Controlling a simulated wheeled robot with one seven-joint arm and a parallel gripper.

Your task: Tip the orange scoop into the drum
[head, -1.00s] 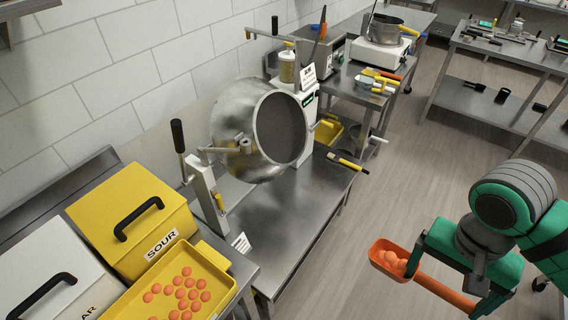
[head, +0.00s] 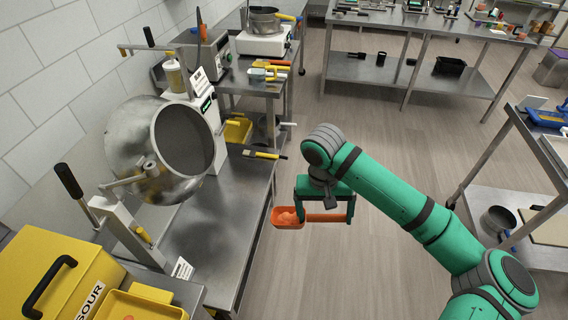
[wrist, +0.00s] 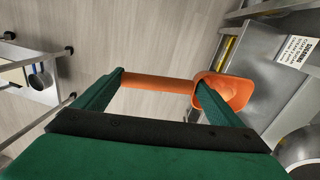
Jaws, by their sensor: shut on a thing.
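The orange scoop (head: 288,217) is held level by its handle in my gripper (head: 324,216), which is shut on it over the floor, right of the drum's table. Orange gummies lie in the scoop's bowl in the head view. In the wrist view the scoop (wrist: 222,91) has its handle running across between the fingers of my gripper (wrist: 160,88). The steel drum (head: 150,150) stands tilted on its stand at the left, its round dark mouth facing right. The scoop is apart from the drum, lower and to its right.
The steel table (head: 215,235) carries the drum. A yellow bin marked SOUR (head: 52,275) and a yellow tray (head: 140,305) are at the lower left. A yellow-handled tool (head: 265,155) juts over the table's edge. Open floor (head: 340,130) lies behind my arm.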

